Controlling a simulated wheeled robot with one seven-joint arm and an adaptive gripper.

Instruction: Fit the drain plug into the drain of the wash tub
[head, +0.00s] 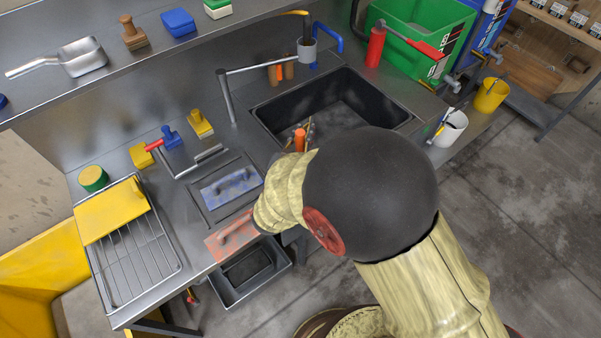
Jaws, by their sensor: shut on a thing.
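The wash tub (375,88) is a black rectangular basin sunk in the steel counter, in the upper middle of the head view. My arm's dark round joint and pale yellow sleeve cover its near side and part of its floor. I cannot make out the drain or the drain plug.
A tall bent faucet (227,98) stands left of the tub. A wire rack (150,262) and trowels crowd the left counter. Bare floor lies at right.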

